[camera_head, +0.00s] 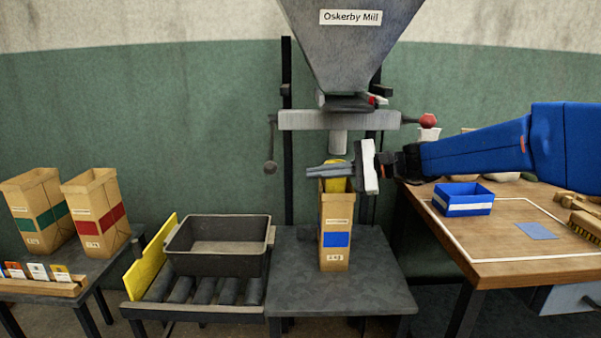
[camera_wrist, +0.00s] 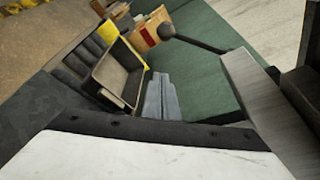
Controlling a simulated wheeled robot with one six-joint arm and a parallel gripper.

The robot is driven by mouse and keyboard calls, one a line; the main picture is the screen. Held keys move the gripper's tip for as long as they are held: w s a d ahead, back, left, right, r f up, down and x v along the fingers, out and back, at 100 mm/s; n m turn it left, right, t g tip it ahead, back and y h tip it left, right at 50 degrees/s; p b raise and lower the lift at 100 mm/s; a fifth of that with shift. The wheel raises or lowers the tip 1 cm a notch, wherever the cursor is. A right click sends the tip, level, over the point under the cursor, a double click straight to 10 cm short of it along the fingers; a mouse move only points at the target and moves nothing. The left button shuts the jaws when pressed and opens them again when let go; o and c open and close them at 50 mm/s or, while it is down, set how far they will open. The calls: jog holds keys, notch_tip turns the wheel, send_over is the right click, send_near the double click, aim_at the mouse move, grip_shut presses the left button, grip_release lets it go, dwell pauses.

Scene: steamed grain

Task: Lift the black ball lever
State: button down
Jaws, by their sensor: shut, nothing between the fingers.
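The black ball lever (camera_head: 270,167) hangs down on a short rod from the left end of the mill's grey crossbar. In the wrist view its ball (camera_wrist: 167,32) shows beyond and a little right of my fingertips, its rod running right to the machine. My gripper (camera_head: 308,172) points left, just above and in front of the paper bag under the spout. Its grey fingers are shut together and empty, also in the wrist view (camera_wrist: 160,78). The tips are right of the ball, at nearly its height in the head view, with a visible gap between them.
The tall bag (camera_head: 336,240) with a blue label stands on the dark table under the spout (camera_head: 338,145). A black tray (camera_head: 217,221) sits on rollers at left. A red-knobbed lever (camera_head: 427,120) is on the crossbar's right. The space around the ball looks clear.

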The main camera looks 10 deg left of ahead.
jog(key=s+a, duration=0.2)
jog(key=a, duration=0.6)
jog(key=shift+s+a+r, duration=0.15)
jog(key=shift+s+r, duration=0.15)
jog(key=shift+s, duration=0.1)
jog(key=s+d+r, duration=0.1)
jog(key=s+r, duration=0.3)
jog(key=r, duration=0.2)
jog(key=shift+r, duration=0.3)
dwell(0.6)
jog(key=shift+s, duration=0.1)
